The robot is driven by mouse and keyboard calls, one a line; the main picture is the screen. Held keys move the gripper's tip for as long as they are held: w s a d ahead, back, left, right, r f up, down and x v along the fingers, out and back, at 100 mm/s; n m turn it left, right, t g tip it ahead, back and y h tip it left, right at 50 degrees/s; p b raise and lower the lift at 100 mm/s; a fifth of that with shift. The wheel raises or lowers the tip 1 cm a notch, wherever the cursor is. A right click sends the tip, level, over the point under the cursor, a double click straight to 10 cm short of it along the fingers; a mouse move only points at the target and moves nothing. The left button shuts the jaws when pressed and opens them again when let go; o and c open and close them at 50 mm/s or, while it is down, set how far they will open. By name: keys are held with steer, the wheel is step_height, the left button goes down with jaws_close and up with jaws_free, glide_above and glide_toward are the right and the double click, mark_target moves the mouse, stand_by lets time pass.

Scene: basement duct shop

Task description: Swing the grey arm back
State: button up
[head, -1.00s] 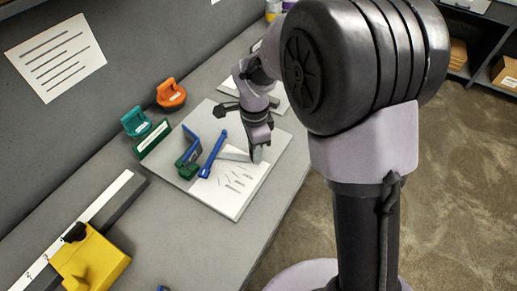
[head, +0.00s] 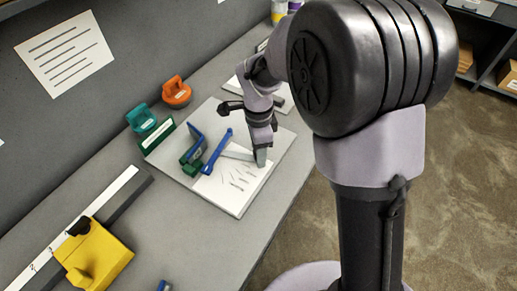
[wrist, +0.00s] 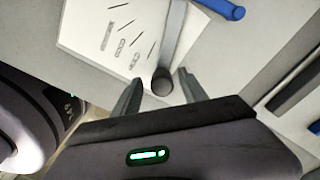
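The grey arm (head: 238,153) is a flat bar lying over the white printed sheet on a pale board (head: 225,207). It runs from near a blue arm (head: 217,152) toward my gripper. In the wrist view, the grey arm (wrist: 173,35) ends in a dark rounded tip between my fingers. My gripper (wrist: 160,82) is open there, one finger on each side, with gaps visible. In the head view, my gripper (head: 261,157) points down at the arm's outer end. The arm's far end is partly hidden by the blue arm.
A blue upright piece with a green base (head: 190,160) stands left of the blue arm. Teal (head: 140,118) and orange (head: 176,91) handled blocks stand behind. A yellow block (head: 98,255) sits at front left. The bench's right front strip is clear.

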step_height(320, 180, up, 17)
steer(key=p, duration=0.7)
steer(key=shift+r, duration=0.2)
steer(key=s+d+r+n+t, duration=0.2)
steer(key=s+d+n, duration=0.1)
steer(key=s, duration=0.3)
steer(key=s+d+r+n+t+y, duration=0.1)
steer(key=s+d+r+n+t, duration=0.1)
steer(key=s+n, duration=0.2)
steer(key=s+d+r+n+t+y, duration=0.1)
steer(key=s+d+r+n, duration=0.1)
steer(key=s, duration=0.8)
steer(key=shift+d+r+n+t+b, duration=0.2)
steer(key=shift+d+n+t+b, duration=0.2)
steer(key=shift+d+n, duration=0.6)
steer(key=shift+a, duration=0.2)
